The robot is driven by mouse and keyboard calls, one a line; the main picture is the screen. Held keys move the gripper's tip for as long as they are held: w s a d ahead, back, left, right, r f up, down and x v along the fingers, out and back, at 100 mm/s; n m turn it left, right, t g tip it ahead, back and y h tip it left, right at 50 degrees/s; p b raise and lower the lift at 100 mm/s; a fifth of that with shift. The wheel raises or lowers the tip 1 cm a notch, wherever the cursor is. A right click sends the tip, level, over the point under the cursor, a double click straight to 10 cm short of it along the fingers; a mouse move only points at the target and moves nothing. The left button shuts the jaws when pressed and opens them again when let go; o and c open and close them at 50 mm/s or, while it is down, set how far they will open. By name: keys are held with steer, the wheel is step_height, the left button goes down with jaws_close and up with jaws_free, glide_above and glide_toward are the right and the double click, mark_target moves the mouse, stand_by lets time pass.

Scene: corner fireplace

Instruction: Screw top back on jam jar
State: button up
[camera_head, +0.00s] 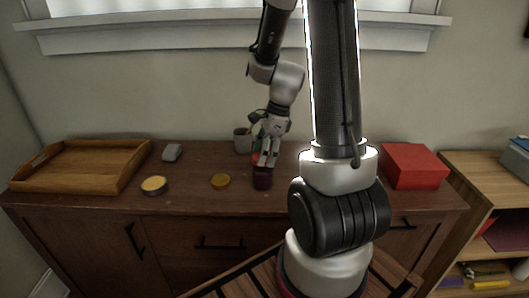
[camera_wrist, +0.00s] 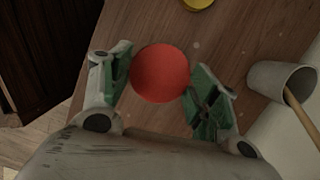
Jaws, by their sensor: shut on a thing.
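The jam jar (camera_head: 262,179) is a small dark red jar standing upright near the front edge of the brown cabinet top. The jar top (camera_wrist: 160,73) looks like a flat, round red lid in the wrist view, between my two fingers. My gripper (camera_head: 266,162) points down directly above the jar. In the wrist view my gripper (camera_wrist: 162,92) has its green-padded fingers on either side of the red lid and is shut on it. The jar is hidden under the lid there. I cannot tell whether the lid touches the jar's rim.
A yellow-topped tin (camera_head: 154,185), a grey block (camera_head: 172,152) and a wooden tray (camera_head: 80,165) are farther left. A grey mug (camera_wrist: 278,80) holding a wooden stick stands behind. A red box (camera_head: 414,165) sits right.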

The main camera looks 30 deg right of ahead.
steer(key=shift+f, duration=0.8)
stand_by(0.9)
steer(key=shift+m+t, duration=0.4)
steer(key=shift+m, duration=1.1)
steer(key=shift+h, duration=0.3)
steer(key=m, duration=0.2)
steer(key=shift+m+t, duration=0.3)
steer(key=shift+m, duration=0.1)
steer(key=shift+h, duration=0.3)
steer(key=shift+m+h, duration=0.3)
steer(key=shift+m, duration=1.3)
